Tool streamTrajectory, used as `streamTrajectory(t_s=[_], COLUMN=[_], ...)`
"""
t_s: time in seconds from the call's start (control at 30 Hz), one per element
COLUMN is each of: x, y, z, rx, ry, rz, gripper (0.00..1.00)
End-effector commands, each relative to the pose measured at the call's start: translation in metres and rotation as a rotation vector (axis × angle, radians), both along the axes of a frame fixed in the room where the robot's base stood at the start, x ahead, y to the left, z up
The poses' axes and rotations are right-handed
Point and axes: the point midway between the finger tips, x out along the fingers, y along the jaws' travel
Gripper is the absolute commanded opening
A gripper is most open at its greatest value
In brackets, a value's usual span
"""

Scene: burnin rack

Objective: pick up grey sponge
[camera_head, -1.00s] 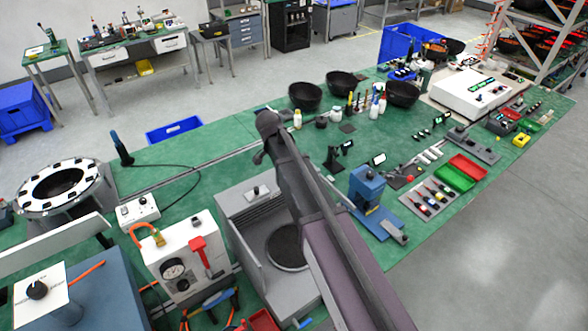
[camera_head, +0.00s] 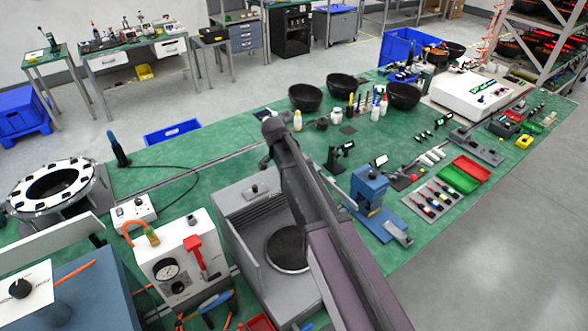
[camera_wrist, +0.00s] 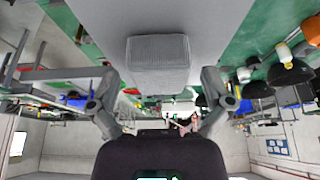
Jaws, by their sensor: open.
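A grey block with a fine surface texture, which looks like the grey sponge (camera_wrist: 158,50), is at the upper middle of the wrist view. It lies against a broad, plain grey surface (camera_wrist: 85,15). My gripper (camera_wrist: 160,80) is open, with one finger on each side of the block in the picture. The fingers stand well apart from its sides and I see no contact. The wrist view looks upside down. In the head view my arm crosses the middle of the bench, its end is hard to make out, and I cannot pick out the sponge there.
A grey machine with a dark round plate (camera_head: 289,249) stands beside my arm. A white gauge box (camera_head: 178,262) is left of it and a blue press (camera_head: 369,188) right. Black bowls (camera_head: 305,97) and bottles stand farther back. Bare green mat (camera_head: 215,150) shows behind the machine.

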Motion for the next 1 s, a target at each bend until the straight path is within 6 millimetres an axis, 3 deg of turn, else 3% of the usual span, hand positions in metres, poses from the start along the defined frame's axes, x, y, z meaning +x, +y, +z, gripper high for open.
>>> streamTrajectory(t_s=[0.47,0.67,0.83,0.87,1.0], x=[0.0000,0.0000,-0.0001,-0.0001,-0.0001], y=[0.0001,0.0001,0.0000,0.0000,0.0000], z=[0.0004,0.0004,0.0003,0.0003,0.0003], rx=[0.000,0.000,0.000,0.000,0.000], ry=[0.000,0.000,0.000,0.000,0.000], rz=[0.000,0.000,0.000,0.000,0.000], gripper=[1.00,0.44,0.38,0.33,0.33])
